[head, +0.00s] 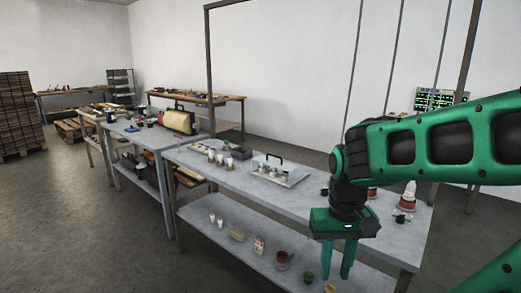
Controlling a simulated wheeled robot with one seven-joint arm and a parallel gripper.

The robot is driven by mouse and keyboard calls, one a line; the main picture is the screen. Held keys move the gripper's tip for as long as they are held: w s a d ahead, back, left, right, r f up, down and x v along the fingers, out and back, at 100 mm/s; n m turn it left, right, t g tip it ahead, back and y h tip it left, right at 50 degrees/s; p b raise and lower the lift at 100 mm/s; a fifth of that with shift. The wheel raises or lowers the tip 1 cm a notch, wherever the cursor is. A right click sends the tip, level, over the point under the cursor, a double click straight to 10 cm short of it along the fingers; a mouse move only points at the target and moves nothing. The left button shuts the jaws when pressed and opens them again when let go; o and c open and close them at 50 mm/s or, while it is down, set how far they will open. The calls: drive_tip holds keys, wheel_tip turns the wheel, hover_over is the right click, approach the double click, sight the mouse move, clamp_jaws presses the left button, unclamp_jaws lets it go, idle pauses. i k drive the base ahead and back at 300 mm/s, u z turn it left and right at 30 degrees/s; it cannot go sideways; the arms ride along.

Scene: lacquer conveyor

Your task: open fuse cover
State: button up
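I cannot make out a fuse cover for certain. A panel with rows of green lights (436,99) is at the far right against the back wall, partly hidden behind my green arm and a frame post. Whether it has a cover, open or shut, is too small to tell. My gripper (337,272) points down in front of the near table's right part, with a gap between its two green fingers. It is open and empty, well in front of the panel.
The near grey table (240,183) carries a handled tray (297,179), small jars and a red-and-white bottle (408,197). Its lower shelf (215,219) holds several small items. More benches stand behind, and stacked pallets (17,115) at left. The left floor is clear.

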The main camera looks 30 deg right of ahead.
sight(295, 171)
drive_tip(key=z, duration=0.1)
drive_tip(key=i, duration=1.65)
drive_tip(key=z, duration=0.05)
